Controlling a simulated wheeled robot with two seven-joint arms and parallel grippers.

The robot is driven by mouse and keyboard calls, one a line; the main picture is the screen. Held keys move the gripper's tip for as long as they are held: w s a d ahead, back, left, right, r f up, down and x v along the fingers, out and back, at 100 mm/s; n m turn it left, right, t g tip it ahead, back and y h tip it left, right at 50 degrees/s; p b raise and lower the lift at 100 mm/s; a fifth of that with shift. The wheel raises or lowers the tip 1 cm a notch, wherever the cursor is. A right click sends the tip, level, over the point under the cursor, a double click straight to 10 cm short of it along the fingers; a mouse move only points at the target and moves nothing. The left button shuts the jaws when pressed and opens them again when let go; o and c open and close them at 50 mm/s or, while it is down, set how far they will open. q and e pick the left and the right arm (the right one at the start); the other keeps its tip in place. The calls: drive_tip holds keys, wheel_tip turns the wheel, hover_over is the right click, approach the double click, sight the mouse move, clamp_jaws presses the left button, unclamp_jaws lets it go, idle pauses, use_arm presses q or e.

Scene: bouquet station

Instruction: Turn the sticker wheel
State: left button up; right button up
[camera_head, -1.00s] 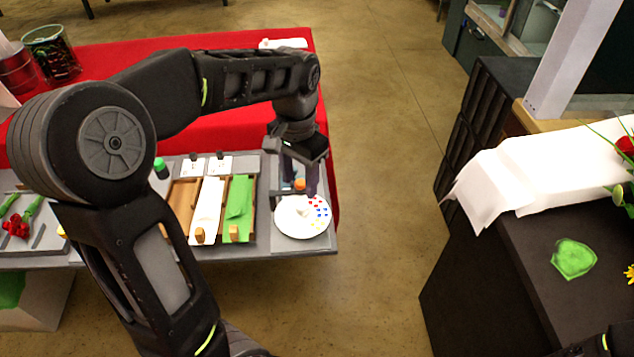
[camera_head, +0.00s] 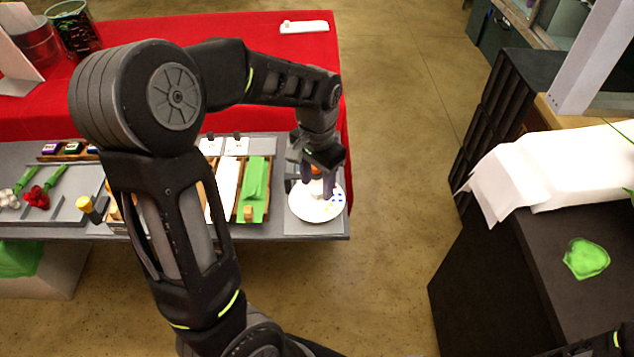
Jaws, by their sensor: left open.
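The sticker wheel (camera_head: 305,208) is a white disc with small coloured dots, lying flat at the right end of the grey station board. My left gripper (camera_head: 319,184) points down over it from behind, its fingers open and low, overlapping the disc's far part in the picture. A small orange-topped piece (camera_head: 316,169) shows between the fingers. I cannot tell whether the fingers touch it or the disc. The gripper hides part of the wheel, and only some dots show at its right. My right gripper is not seen; only a dark arm part shows at the lower right corner.
Left of the wheel are a green sheet (camera_head: 256,185) and a white sheet (camera_head: 224,188) in wooden holders. A red flower (camera_head: 37,197) lies far left. A red cloth (camera_head: 290,60) lies behind. A dark counter (camera_head: 545,260) stands right, across open floor.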

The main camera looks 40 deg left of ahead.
use_arm(q)
drive_tip(key=shift+f, duration=0.65)
clamp_jaws()
